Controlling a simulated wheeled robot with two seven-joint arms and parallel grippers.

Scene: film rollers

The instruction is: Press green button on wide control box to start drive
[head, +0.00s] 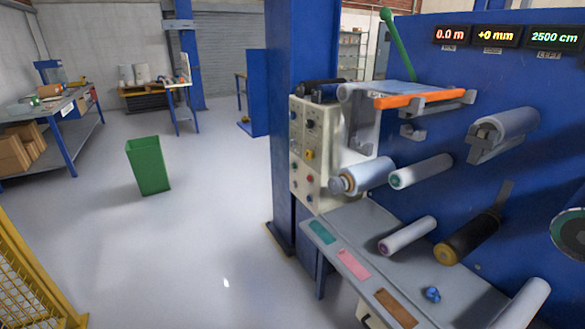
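A beige control panel (301,150) with several small knobs and buttons is fixed beside the blue column, left of the film rollers. A yellow button (309,154) and a red button (309,178) show on it. The displays (495,36) on the blue machine wall read 0.0 m, +0 mm and 2500 cm. Neither of my grippers is in view.
Rollers, including a pale one (420,171) and a dark one (468,238), stick out above a grey shelf (362,230) with coloured strips. A green bin (149,165) stands on the open floor. A yellow mesh fence (35,280) is at lower left.

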